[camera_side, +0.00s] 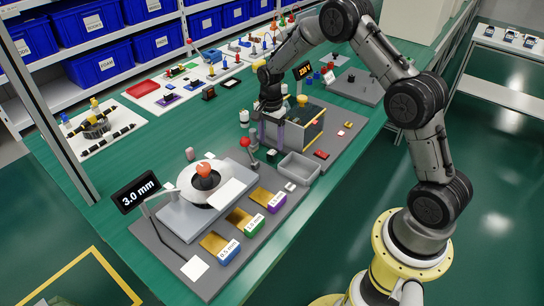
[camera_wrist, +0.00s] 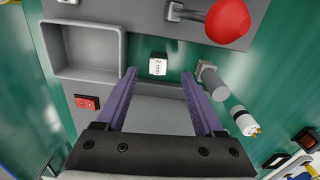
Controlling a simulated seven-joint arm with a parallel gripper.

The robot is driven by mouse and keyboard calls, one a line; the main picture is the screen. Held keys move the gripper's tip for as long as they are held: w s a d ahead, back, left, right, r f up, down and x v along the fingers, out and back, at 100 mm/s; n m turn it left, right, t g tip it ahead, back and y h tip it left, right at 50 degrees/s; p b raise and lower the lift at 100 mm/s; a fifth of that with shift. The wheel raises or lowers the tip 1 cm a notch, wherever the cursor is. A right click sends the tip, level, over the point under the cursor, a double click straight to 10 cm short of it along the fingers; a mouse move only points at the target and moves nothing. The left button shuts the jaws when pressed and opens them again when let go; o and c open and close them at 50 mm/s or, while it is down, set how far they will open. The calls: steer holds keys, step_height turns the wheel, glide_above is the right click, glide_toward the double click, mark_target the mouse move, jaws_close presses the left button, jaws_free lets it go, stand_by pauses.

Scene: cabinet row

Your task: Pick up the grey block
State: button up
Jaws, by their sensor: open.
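A small dark grey block (camera_wrist: 158,65) with a white labelled face lies on green surface in the wrist view, between and just beyond the fingertips. In the side view, a small dark block (camera_side: 271,156) appears just below my gripper. I cannot read its label clearly. My gripper (camera_side: 269,148) has two purple fingers pointing down, spread apart. In the wrist view, my gripper (camera_wrist: 159,73) is open, with nothing between its fingers, and the block appears roughly centred in the gap.
A grey open tray (camera_wrist: 122,50) is left of the block in the wrist view. A red ball knob (camera_wrist: 228,20) is at upper right. A grey cylinder (camera_wrist: 213,80) stands close to the right finger. A red part (camera_wrist: 87,102) lies at left.

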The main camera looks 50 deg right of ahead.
mark_target(272, 152)
steer(key=shift+s+d+f, duration=0.1)
steer(key=shift+f, duration=1.4)
steer(key=shift+s+d+f, duration=0.1)
steer(key=shift+f, duration=1.35)
steer(key=shift+c, duration=0.3)
steer(key=shift+w, duration=0.1)
jaws_close()
